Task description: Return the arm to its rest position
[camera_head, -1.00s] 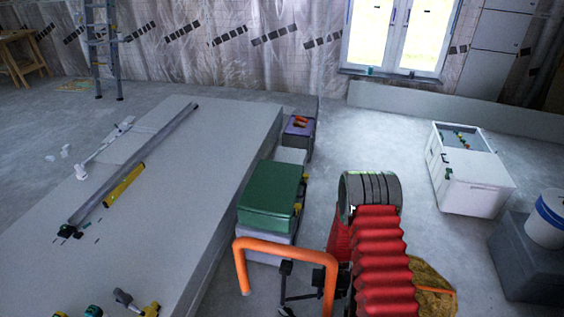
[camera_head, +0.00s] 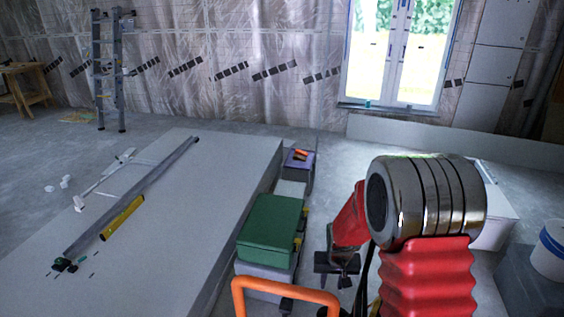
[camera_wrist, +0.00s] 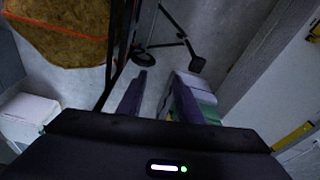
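My arm, with a red ribbed sleeve (camera_head: 425,280) and a shiny metal joint (camera_head: 425,200), is raised at the right in the head view. A second red section reaches down behind the joint to my dark gripper (camera_head: 338,272), which hangs right of the green case. In the wrist view, the two dark fingers of my gripper (camera_wrist: 158,98) stand apart with bare floor between them. Nothing shows between the fingers. The joint hides part of the white cabinet (camera_head: 497,215).
A green case (camera_head: 270,225) and a purple-topped box (camera_head: 299,160) stand beside the wide grey panel stack (camera_head: 150,240). A yellow level (camera_head: 123,217) lies on the stack. A white bucket (camera_head: 552,245) is at right. The wrist view shows yellow insulation (camera_wrist: 60,40) and thin stand legs (camera_wrist: 170,45).

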